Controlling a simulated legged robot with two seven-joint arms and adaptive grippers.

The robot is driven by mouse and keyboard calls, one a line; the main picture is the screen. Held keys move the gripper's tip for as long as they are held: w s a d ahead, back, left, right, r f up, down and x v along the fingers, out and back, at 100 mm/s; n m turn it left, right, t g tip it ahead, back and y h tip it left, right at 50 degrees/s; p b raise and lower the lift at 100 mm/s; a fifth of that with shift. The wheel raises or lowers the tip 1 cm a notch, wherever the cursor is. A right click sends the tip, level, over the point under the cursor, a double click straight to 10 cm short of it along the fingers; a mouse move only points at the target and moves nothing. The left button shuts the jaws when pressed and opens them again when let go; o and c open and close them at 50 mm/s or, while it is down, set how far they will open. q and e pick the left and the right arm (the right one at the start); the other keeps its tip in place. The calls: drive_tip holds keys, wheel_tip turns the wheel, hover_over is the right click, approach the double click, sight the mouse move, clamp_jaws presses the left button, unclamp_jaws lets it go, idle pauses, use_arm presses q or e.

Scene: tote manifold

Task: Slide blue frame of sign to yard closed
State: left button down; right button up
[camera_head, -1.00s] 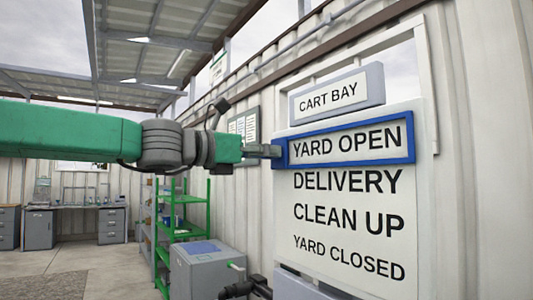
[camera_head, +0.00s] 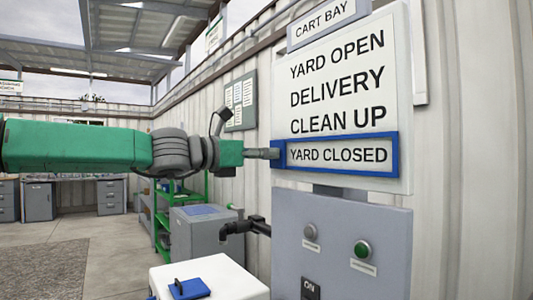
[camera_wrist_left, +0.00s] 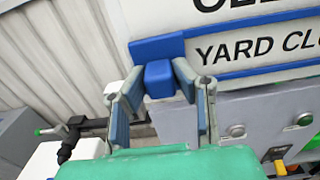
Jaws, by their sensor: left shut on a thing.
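The white sign (camera_head: 305,85) on the wall lists YARD OPEN, DELIVERY, CLEAN UP and YARD CLOSED. The blue frame (camera_head: 395,154) surrounds the YARD CLOSED line at the bottom of the sign. My left gripper (camera_head: 272,153) is at the frame's left end. In the left wrist view, my left gripper (camera_wrist_left: 160,85) has its fingers on both sides of the blue tab (camera_wrist_left: 160,72) that sticks out from the frame (camera_wrist_left: 240,73), shut on it. My right gripper is not in view.
Below the sign is a grey control panel (camera_head: 335,222) with a green button (camera_head: 362,249) and an ON switch. A black pipe fitting (camera_head: 240,228), a grey cabinet (camera_head: 195,238) and a white box (camera_head: 225,277) with a blue item stand left of it.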

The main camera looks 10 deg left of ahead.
use_arm(q)
drive_tip(key=shift+a, duration=0.1)
drive_tip(key=c, duration=1.5)
unclamp_jaws()
drive_tip(key=shift+o, duration=0.9)
drive_tip(key=shift+w+f, duration=0.1)
drive_tip(key=shift+w, duration=0.05)
drive_tip(key=shift+s+a, duration=0.25)
drive_tip(key=v, duration=1.1)
drive_tip(key=shift+a, duration=0.2)
drive_tip(key=shift+d, duration=0.1)
